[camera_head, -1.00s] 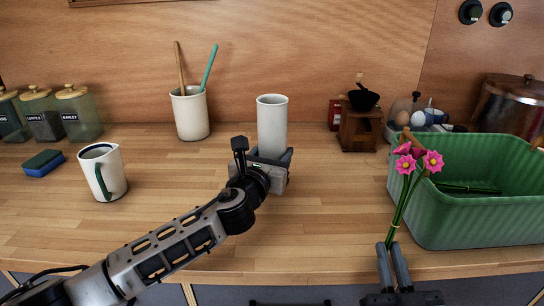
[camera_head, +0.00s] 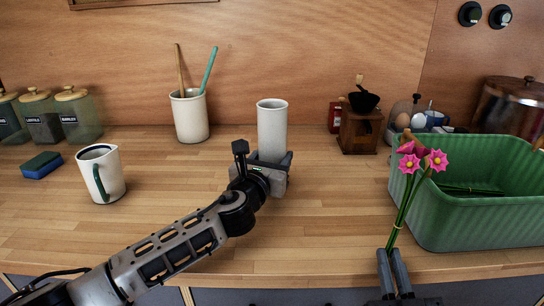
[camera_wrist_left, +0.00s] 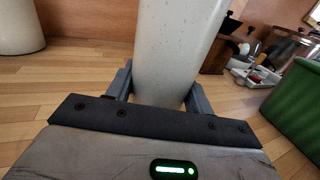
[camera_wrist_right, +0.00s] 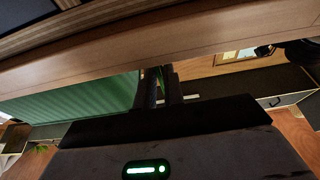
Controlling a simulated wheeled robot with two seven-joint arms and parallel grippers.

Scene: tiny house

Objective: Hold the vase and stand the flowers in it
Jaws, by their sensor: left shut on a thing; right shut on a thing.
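The vase (camera_head: 272,126) is a tall pale speckled cylinder standing upright on the wooden counter. My left gripper (camera_head: 272,164) is shut around its lower part; the vase also shows between the fingers in the left wrist view (camera_wrist_left: 172,50). The flowers (camera_head: 420,162) have pink heads, one darker, on green stems. My right gripper (camera_head: 391,254) is shut on the lower stems at the counter's front edge, with the heads up and leaning slightly right. In the right wrist view, the fingers (camera_wrist_right: 163,85) close on a partly hidden green stem.
A green crate (camera_head: 470,217) with more stems inside stands right of the flowers. A white jug (camera_head: 110,175), a blue and green sponge (camera_head: 42,165) and a utensil crock (camera_head: 189,118) are to the left. A coffee grinder (camera_head: 360,130) stands behind. Counter between vase and crate is clear.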

